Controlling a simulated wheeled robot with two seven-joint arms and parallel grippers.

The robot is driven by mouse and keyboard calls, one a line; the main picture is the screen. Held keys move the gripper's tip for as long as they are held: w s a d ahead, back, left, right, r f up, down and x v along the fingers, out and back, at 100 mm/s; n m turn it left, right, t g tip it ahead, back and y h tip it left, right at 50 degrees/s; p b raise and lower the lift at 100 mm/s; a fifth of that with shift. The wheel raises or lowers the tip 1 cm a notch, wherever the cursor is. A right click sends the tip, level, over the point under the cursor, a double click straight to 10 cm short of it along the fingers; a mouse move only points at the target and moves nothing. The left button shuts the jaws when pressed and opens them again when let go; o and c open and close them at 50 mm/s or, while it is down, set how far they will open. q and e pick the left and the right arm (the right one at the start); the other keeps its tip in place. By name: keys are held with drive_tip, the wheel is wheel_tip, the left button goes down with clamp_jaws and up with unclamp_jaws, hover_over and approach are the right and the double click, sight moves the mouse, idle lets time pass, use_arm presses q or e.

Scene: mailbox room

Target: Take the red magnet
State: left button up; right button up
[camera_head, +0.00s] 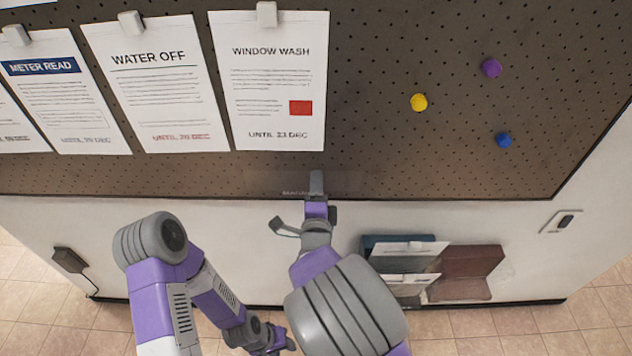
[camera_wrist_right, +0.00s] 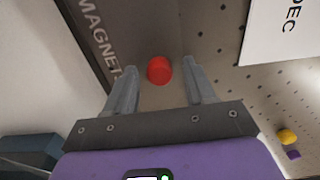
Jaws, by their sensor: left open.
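The red magnet (camera_wrist_right: 159,70) is a small round piece on the dark pegboard, beside the printed word "MAGNETS" in the right wrist view. My right gripper (camera_wrist_right: 160,88) is open, its two fingers on either side of the magnet with a gap on each side. In the head view my right gripper (camera_head: 316,185) is at the lower edge of the pegboard (camera_head: 430,150), below the window wash notice, and the red magnet is hidden there. My left gripper (camera_head: 276,346) is open, low down near the floor and away from the board.
Yellow (camera_head: 419,102), purple (camera_head: 491,68) and blue (camera_head: 504,140) magnets are on the board's right side. Clipped paper notices (camera_head: 280,85) hang to the left. A wall holder with papers (camera_head: 405,262) is below the board.

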drive_tip(key=c, duration=0.9)
drive_tip(key=shift+s, duration=0.1)
drive_tip(key=shift+s+b, duration=0.55)
drive_tip(key=shift+s, duration=0.7)
drive_tip(key=shift+s, duration=0.2)
drive_tip(key=s+b, duration=0.1)
drive_tip(key=s, duration=0.6)
drive_tip(key=shift+w, duration=0.1)
